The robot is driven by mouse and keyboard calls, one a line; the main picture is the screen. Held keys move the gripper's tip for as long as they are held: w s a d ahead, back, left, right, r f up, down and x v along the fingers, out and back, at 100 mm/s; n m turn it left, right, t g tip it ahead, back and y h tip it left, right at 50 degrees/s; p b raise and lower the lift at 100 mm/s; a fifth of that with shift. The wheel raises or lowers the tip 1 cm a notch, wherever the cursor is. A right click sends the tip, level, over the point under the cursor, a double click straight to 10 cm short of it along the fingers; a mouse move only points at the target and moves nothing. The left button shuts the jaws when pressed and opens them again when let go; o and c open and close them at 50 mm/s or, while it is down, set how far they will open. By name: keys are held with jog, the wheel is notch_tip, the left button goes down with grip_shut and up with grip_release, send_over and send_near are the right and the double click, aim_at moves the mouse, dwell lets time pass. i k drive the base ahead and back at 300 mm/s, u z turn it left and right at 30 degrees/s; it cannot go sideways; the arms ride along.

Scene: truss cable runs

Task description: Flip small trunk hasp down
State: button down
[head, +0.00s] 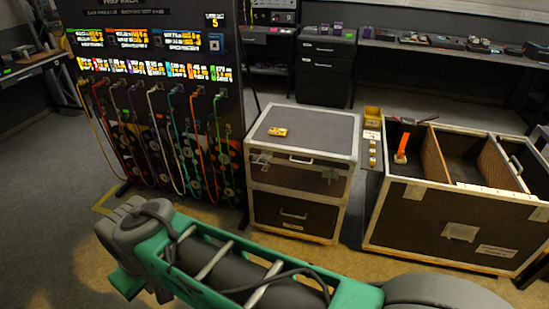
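The small trunk (290,213) stands on the floor near the middle, with a dark grey top and pale metal edges. Its lid looks shut. A small metal hasp or latch plate (329,174) shows on the front at the right, and another (261,159) at the left. Whether either is up or down is too small to tell. A yellow item (278,132) lies on the top. My green and grey arm crosses the bottom foreground, in front of the trunk; my gripper's fingers do not show.
A large open trunk (446,230) with dividers stands at the right, holding an orange-handled thing (402,148). A cable rack (160,100) with hanging coloured cables stands at the left. A dark cabinet (324,70) and a bench (455,48) line the back. Floor shows at far left.

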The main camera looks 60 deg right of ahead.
aim_at(266, 157)
jog(key=z, duration=0.85)
jog(key=i, duration=1.7)
jog(key=u, duration=0.5)
